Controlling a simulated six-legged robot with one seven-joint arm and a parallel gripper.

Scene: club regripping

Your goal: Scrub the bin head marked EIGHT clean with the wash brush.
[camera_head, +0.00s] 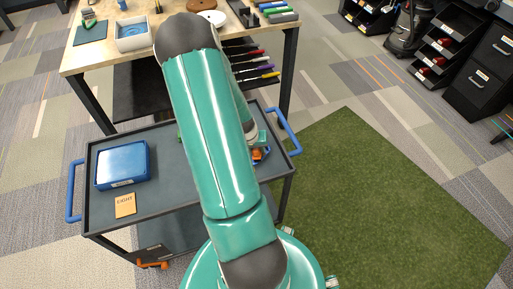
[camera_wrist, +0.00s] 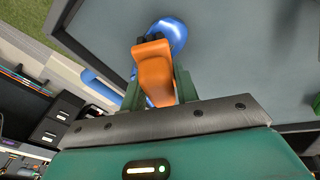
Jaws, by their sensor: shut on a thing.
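My gripper (camera_wrist: 158,88) is shut on an orange piece (camera_wrist: 154,68) with a dark end, seen in the wrist view. It looks like the wash brush, but its bristles are not clear. The dark end is at a glossy rounded blue thing (camera_wrist: 173,30) on the grey cart top; I cannot tell whether they touch. In the head view the orange piece (camera_head: 259,154) shows only partly beside my arm. A tan card marked EIGHT (camera_head: 125,205) lies at the cart's front left. The mark on any head is not readable.
A blue box (camera_head: 122,165) sits on the left of the cart (camera_head: 165,199), which has blue end handles. The wooden workbench (camera_head: 112,51) behind holds a white basin (camera_head: 132,34) and a green mat (camera_head: 90,31). Green turf (camera_head: 380,200) lies clear to the right.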

